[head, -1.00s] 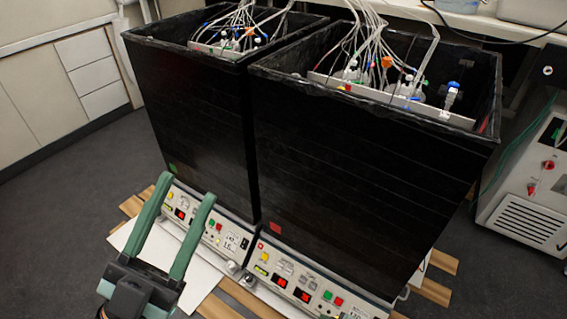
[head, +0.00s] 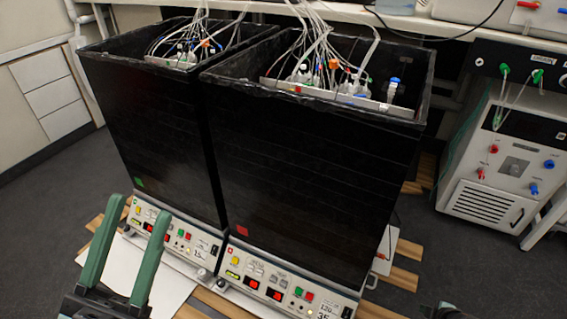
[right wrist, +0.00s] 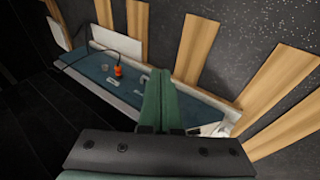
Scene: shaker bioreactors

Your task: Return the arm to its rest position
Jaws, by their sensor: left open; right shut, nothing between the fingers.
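My left gripper (head: 140,207) is in the lower left of the head view. Its two green fingers are spread apart with nothing between them, in front of the left shaker's control panel; I cannot tell the exact gap to the panel. My right gripper (right wrist: 160,75) shows in the right wrist view with its green fingers pressed together and empty. It is above the floor area beside a shaker base. In the head view only a small dark part, likely of my right arm, shows at the bottom right edge; the right fingers are not visible there.
Two black shaker boxes (head: 310,170) stand side by side, with bottles and tubes inside. Their control panels (head: 285,280) face me. Wooden slats (right wrist: 196,48) lie on the dark floor. A white device (head: 505,165) stands at the right. Open floor lies left.

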